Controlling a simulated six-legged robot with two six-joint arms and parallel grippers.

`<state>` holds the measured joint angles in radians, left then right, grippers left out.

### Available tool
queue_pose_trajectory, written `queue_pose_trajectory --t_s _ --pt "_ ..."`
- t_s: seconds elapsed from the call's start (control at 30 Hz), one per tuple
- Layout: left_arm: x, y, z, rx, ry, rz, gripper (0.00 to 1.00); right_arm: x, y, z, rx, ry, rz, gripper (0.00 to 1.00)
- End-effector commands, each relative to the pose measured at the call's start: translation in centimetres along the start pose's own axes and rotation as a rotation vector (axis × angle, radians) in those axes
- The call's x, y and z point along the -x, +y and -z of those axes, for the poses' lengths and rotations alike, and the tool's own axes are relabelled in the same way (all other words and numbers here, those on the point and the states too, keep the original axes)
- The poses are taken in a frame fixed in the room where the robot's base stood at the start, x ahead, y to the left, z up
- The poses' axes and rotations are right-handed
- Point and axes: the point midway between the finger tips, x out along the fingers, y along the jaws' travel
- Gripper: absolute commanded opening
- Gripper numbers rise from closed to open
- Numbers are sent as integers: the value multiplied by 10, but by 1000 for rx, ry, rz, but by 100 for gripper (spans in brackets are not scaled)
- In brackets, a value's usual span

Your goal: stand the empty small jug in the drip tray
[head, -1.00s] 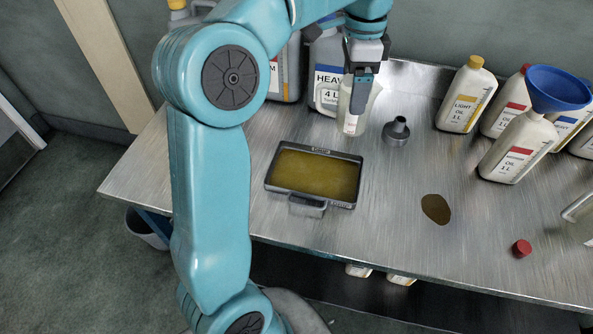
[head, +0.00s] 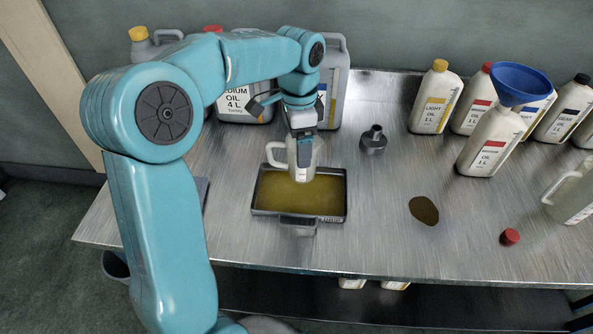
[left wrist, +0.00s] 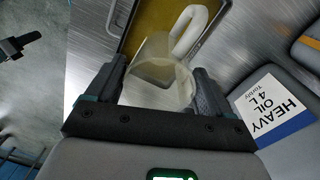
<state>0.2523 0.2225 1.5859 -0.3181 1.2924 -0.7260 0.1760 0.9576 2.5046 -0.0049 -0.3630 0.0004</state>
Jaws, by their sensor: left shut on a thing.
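The small jug (head: 317,158) is translucent, with a pale handle on its left side in the head view. My left gripper (head: 304,150) is shut on it from above. The jug is upright over the back part of the drip tray (head: 256,206), a dark-rimmed tray with brown oil-coloured liquid in it. I cannot tell whether the jug's base touches the tray floor. In the left wrist view the jug (left wrist: 158,72) sits between the two fingers, with the tray (left wrist: 135,28) beyond it. My right gripper is not in view.
Large oil cans (head: 245,105) stand behind my left arm. Oil bottles, one (head: 490,145) with a blue funnel (head: 518,84), stand at the right. An oil spill (head: 424,211) and a red cap (head: 509,237) lie on the bench.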

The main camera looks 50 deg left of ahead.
Motion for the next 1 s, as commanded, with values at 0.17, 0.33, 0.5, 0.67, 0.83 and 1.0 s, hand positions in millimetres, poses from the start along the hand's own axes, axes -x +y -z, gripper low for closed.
queue_pose_trajectory --t_s 0.17,0.33,0.5,0.67,0.83,1.0 --pt "-32 -2 -2 3 -1 0 37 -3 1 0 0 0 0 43" --pt "-49 -4 -4 3 -1 -1 37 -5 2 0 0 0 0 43" --pt "-75 -5 -6 4 -2 0 37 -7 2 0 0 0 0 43" --pt "-80 -6 -5 4 1 2 37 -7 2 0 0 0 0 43" --pt "-80 -6 -5 4 1 2 37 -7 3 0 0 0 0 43" --pt "-82 -6 -5 3 1 2 98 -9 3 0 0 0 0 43"
